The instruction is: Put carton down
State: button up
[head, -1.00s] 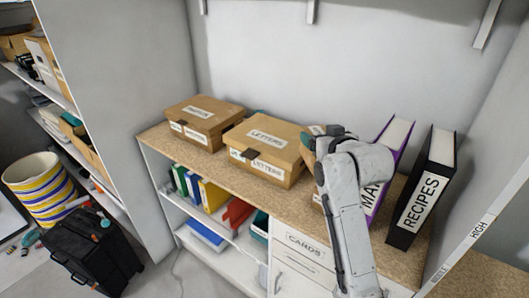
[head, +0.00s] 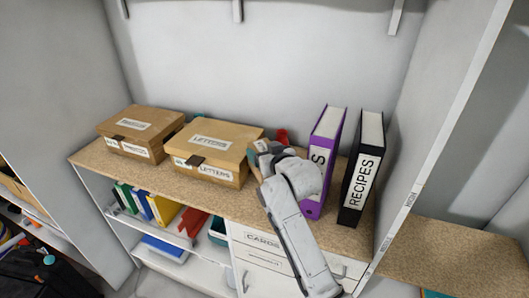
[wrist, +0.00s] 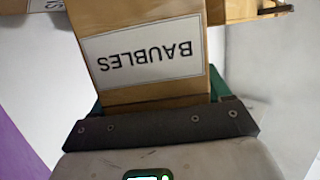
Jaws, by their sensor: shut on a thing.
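The carton is a brown box with a white BAUBLES label, upside down in the wrist view (wrist: 152,88). My gripper (wrist: 155,98) is shut on it, with green finger parts showing at its sides. In the head view my gripper (head: 264,150) is just right of the LETTERS box, above the cork-coloured shelf top (head: 232,203). Only a small brown part of the carton shows there; my wrist and arm hide the rest. I cannot tell whether the carton touches the shelf.
The LETTERS box (head: 213,145) and another lidded box (head: 140,130) stand to the left. Purple (head: 323,160) and black RECIPES (head: 362,170) binders stand to the right. A bare, lower cork surface (head: 450,255) lies beyond the right-hand panel.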

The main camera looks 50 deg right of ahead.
jog(key=o, duration=1.1)
jog(key=shift+f, duration=0.7)
jog(key=o, duration=0.3)
jog(key=shift+r, duration=0.25)
jog(key=shift+s, duration=0.1)
jog(key=b+v, duration=0.2)
jog(key=v, duration=1)
jog(key=s+a+f+n+g+y, duration=0.1)
jog(key=s+a+f+g+y, duration=0.15)
jog(key=s+a+f, duration=0.4)
jog(key=s+a+f+n+g+y, duration=0.15)
jog(key=a+f+g, duration=0.25)
jog(key=f, duration=0.6)
jog(key=s+a+f+n+g+y, duration=0.1)
jog(key=s+a+f+g, duration=0.2)
jog(key=s, duration=0.4)
jog(key=s+a+f+g+y, duration=0.1)
jog(key=s+a+f+g, duration=0.2)
jog(key=s, duration=0.4)
jog(key=shift+s+a+f+n, duration=0.25)
jog(key=shift+s+f+n, duration=0.1)
jog(key=shift+f, duration=0.4)
